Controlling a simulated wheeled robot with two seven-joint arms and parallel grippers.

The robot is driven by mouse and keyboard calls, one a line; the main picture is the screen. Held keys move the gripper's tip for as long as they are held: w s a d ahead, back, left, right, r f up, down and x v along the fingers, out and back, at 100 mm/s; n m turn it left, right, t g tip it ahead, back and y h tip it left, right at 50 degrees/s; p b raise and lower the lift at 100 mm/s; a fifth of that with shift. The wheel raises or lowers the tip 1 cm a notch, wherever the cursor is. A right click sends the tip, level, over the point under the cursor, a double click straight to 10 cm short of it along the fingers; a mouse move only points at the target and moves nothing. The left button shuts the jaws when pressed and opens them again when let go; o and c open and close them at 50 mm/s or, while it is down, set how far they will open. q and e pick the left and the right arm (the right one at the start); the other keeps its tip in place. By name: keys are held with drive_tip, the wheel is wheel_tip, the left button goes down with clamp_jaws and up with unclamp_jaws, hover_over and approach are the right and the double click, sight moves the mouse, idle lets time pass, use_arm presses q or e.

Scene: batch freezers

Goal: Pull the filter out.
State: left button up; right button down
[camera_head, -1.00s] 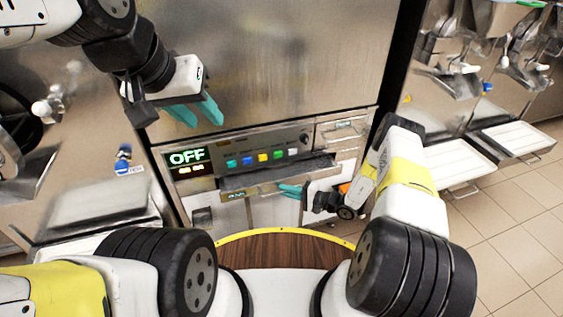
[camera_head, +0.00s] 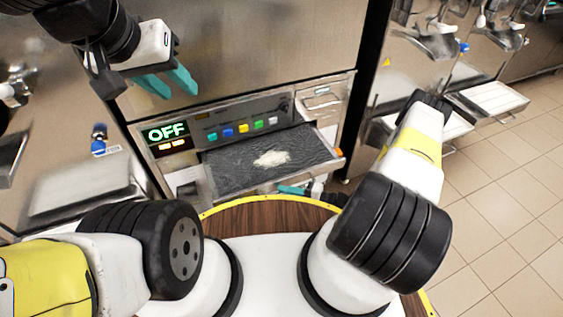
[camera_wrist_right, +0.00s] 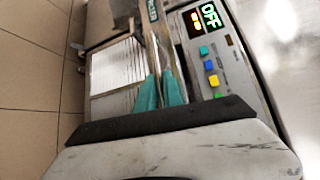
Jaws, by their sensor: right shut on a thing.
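The filter (camera_head: 225,160) is a flat dark mesh tray with a pale powdery patch on it. It sticks out of the slot below the button panel in the head view. My right gripper (camera_head: 292,189) is at its front edge, mostly hidden behind the filter and my arm. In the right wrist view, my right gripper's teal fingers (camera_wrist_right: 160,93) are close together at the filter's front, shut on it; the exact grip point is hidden. My left gripper (camera_head: 168,83) is open and empty in front of the freezer's steel front, above the panel.
The control panel (camera_head: 240,122) has coloured buttons and an OFF display (camera_head: 166,133). A small drawer with a handle (camera_head: 322,97) is right of it. My round wooden-topped base (camera_head: 265,215) is close below the filter. Other machines stand at both sides; tiled floor (camera_head: 500,190) is free at right.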

drive_tip(key=c, duration=1.5)
unclamp_jaws()
drive_tip(key=v, duration=0.8)
drive_tip(key=shift+w, duration=0.1)
